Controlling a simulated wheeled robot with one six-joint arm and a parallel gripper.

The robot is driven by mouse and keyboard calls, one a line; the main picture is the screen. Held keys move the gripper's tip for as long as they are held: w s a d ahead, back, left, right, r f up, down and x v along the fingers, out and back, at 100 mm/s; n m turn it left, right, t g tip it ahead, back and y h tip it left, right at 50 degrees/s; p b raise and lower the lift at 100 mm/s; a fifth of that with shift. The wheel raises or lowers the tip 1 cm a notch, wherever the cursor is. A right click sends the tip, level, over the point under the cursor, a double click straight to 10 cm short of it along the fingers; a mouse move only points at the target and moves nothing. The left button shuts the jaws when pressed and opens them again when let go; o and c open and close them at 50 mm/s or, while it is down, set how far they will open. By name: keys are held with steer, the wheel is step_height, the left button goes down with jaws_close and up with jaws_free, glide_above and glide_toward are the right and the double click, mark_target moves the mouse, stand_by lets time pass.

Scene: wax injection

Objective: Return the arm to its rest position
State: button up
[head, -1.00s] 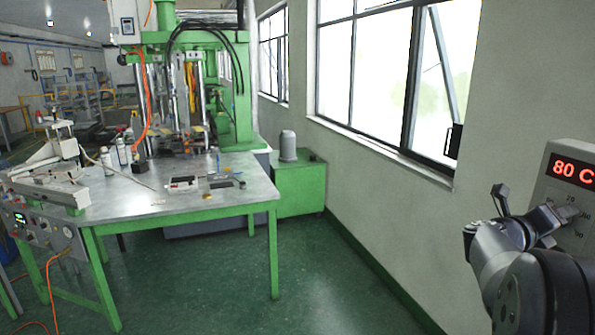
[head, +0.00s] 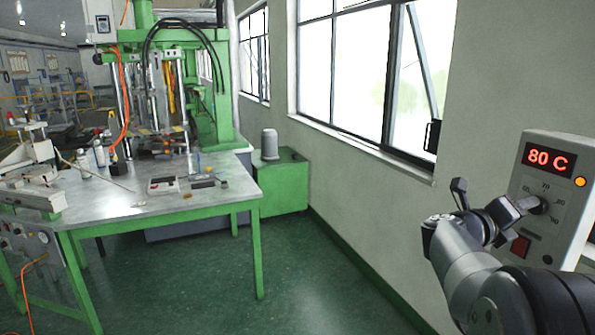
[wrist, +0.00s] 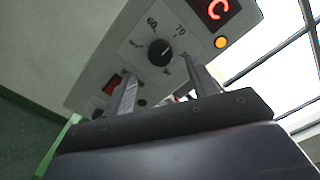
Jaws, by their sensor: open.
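My arm reaches in from the lower right of the head view. My gripper (head: 519,207) is at its end, close in front of the dial knob (head: 540,204) of a grey control box (head: 568,222). In the wrist view my gripper (wrist: 163,86) is open, with its two fingers apart and nothing held between them. The black knob (wrist: 161,52) shows just beyond and between the fingertips. I cannot tell whether a finger touches it. The box display (head: 550,157) reads 80 C, and an orange lamp (head: 580,182) is lit below it.
A red switch (head: 521,246) sits low on the box. A wall with windows (head: 365,75) runs behind my arm. A green-legged metal table (head: 115,200) with small items stands left, before a green machine (head: 215,95). The green floor (head: 330,290) between is clear.

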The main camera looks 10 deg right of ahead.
steer(key=p+x, duration=0.2)
steer(key=x, duration=0.4)
steer(key=s+a+m+b, duration=0.3)
steer(key=a+m+b, duration=0.3)
steer(key=a+m, duration=0.5)
steer(key=shift+m, duration=0.5)
steer(key=shift+a, duration=0.1)
stand_by(0.4)
